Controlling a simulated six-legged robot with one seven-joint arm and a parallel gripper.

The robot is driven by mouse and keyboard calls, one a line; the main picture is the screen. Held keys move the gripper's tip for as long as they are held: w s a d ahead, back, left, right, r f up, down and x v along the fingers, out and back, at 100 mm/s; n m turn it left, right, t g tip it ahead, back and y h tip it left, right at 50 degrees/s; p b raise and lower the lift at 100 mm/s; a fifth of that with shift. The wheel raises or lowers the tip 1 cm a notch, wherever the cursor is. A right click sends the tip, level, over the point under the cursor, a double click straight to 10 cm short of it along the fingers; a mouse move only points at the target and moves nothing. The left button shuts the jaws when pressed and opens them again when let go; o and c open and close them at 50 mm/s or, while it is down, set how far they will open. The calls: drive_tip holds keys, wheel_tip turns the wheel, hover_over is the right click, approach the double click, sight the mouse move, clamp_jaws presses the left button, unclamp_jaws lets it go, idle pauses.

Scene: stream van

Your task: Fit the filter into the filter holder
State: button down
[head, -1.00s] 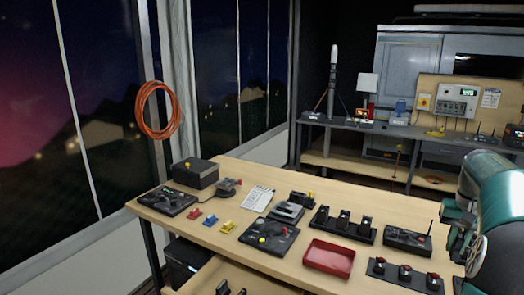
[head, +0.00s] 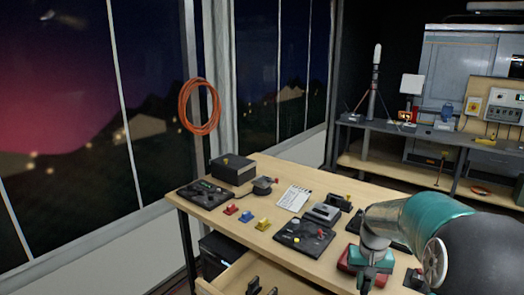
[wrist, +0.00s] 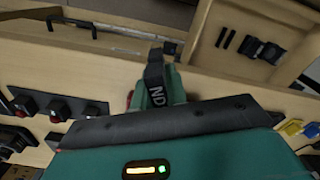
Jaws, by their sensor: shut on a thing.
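My gripper (head: 368,282) is at the lower right in the head view, above the front part of the workbench. In the wrist view it is shut on a dark filter (wrist: 155,78) marked "ND", seen nearly edge-on. The filter stands out past the black edge of my gripper, and part of it is hidden by the teal fingers. I cannot single out the filter holder with certainty; my arm covers the right part of the bench in the head view.
The workbench (head: 235,205) carries a black box (head: 233,170), a control panel (head: 304,236), small coloured pieces (head: 247,216) and a red tray (head: 344,268), partly hidden. An open drawer (head: 226,284) at the front holds dark items, also seen in the wrist view (wrist: 262,50).

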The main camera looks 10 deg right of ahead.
drive_tip(key=w+a+f+n, duration=0.1)
drive_tip(key=w+a+f, duration=0.3)
drive_tip(key=a, duration=0.3)
drive_tip(key=w+a+f+n, duration=0.2)
drive_tip(key=w+a+f, duration=0.3)
drive_tip(key=a, duration=0.3)
drive_tip(key=w+a+f+n, duration=0.1)
drive_tip(key=w+a+f, duration=0.3)
drive_tip(key=a, duration=0.4)
drive_tip(key=shift+w+a+f+n, duration=0.15)
drive_tip(key=shift+w+a+n, duration=0.15)
drive_tip(key=shift+w, duration=0.4)
